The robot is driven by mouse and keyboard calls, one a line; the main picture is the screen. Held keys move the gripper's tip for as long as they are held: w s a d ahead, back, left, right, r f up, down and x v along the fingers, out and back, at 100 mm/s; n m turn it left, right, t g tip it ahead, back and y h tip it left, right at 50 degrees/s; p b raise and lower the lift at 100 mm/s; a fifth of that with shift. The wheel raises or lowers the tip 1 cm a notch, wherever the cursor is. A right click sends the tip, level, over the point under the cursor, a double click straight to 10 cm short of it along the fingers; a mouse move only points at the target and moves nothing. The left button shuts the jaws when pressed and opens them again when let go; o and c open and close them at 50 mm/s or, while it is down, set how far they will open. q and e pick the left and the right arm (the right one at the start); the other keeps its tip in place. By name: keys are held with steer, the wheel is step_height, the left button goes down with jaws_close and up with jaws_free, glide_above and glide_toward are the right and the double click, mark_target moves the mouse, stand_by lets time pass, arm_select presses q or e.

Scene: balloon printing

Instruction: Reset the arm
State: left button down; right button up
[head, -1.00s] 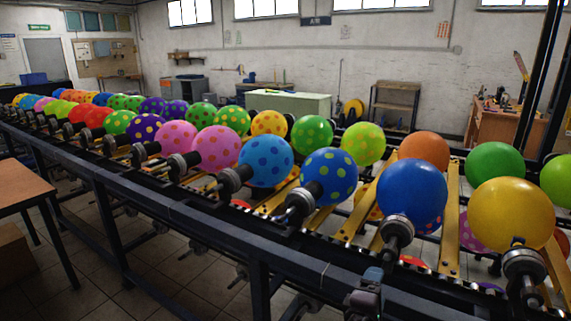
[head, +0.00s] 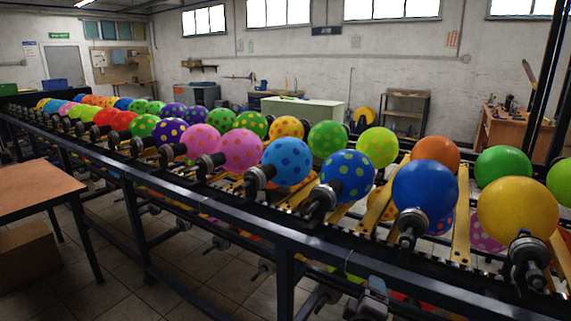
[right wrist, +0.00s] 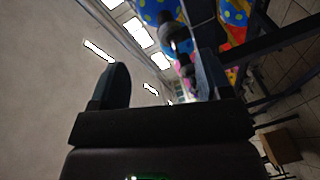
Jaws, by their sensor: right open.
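My right gripper (head: 372,298) shows small at the bottom of the head view, just in front of the conveyor's near rail. In the right wrist view its jaws (right wrist: 160,85) are apart with nothing between them. My left gripper is not in view.
A long dark conveyor frame (head: 210,205) carries a row of balloons on holders. A plain blue balloon (head: 424,194) and a yellow one (head: 517,209) are closest. A brown table (head: 35,188) stands at the left. Tiled floor shows between.

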steer(key=s+d+f+m+g+y, duration=0.1)
steer(key=s+f+m+y, duration=0.5)
steer(key=s, duration=0.6)
step_height(320, 180, down, 2)
steer(key=shift+d+f+m, duration=0.1)
steer(key=shift+d+m, duration=0.4)
steer(key=shift+d, duration=0.1)
steer(key=s+d+f+m+g, duration=0.1)
steer(key=s+d+f, duration=0.1)
steer(key=s, duration=0.4)
steer(key=s+d+f+m+g, duration=0.1)
steer(key=s+d+f, duration=0.1)
steer(key=s+f, duration=0.2)
steer(key=s+d+f+m+g, duration=0.1)
steer(key=s+d+f, duration=0.1)
steer(key=s, duration=0.7)
steer(key=shift+s+d+f+g+h, duration=0.1)
steer(key=shift+f+g+h, duration=0.1)
steer(key=shift+f, duration=0.2)
steer(key=shift+s+f+g+h, duration=0.1)
steer(key=shift+f+g, duration=0.1)
steer(key=shift+f, duration=0.2)
steer(key=shift+c, duration=0.3)
